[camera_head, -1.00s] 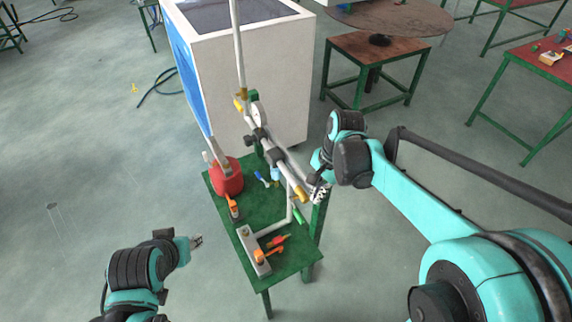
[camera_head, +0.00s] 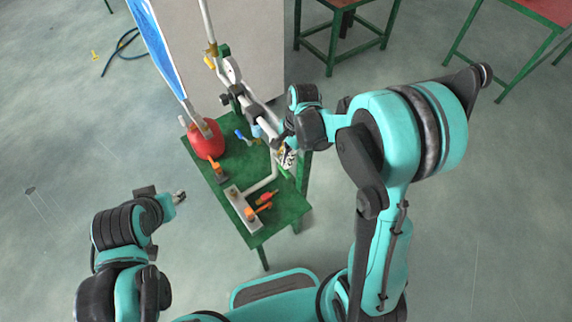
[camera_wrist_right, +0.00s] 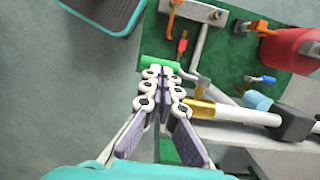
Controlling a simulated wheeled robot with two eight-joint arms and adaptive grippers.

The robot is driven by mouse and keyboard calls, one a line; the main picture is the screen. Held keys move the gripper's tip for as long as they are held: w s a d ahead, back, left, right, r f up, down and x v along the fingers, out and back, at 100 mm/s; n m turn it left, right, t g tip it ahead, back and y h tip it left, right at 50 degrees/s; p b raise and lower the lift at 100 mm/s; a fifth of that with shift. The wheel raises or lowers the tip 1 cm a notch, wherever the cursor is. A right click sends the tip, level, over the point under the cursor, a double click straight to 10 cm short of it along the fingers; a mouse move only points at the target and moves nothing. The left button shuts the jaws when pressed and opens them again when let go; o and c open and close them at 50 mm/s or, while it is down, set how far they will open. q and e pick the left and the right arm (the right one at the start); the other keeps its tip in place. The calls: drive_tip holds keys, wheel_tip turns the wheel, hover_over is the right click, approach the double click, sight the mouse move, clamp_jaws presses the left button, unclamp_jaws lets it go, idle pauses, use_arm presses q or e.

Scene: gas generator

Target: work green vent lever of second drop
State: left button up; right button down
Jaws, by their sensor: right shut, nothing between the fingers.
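The green vent lever (camera_wrist_right: 160,63) lies across the tips of my right gripper (camera_wrist_right: 164,73) in the right wrist view. It sits at the end of a grey pipe beside a yellow fitting (camera_wrist_right: 202,108). The right gripper's fingers are together with nothing between them, and their tips are at the lever's lower side; whether they touch it I cannot tell. In the head view my right gripper (camera_head: 289,157) is at the near end of the slanted pipe and mostly hides the lever. My left gripper (camera_head: 180,197) hangs left of the green table, away from the pipes, too small to judge.
The green table (camera_head: 234,178) carries a red container (camera_head: 206,139), a grey block (camera_head: 241,208) with orange and red-handled tools, and a blue-handled piece (camera_head: 240,135). A gauge (camera_head: 232,70) sits on the pipework. A white cabinet (camera_head: 262,40) stands behind.

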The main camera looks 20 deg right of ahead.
drive_tip(key=shift+a+f, duration=0.15)
drive_tip(key=shift+f, duration=0.65)
drive_tip(key=shift+s+f+t+b, duration=0.2)
drive_tip(key=shift+t+b, duration=0.1)
drive_tip(key=shift+b, duration=0.1)
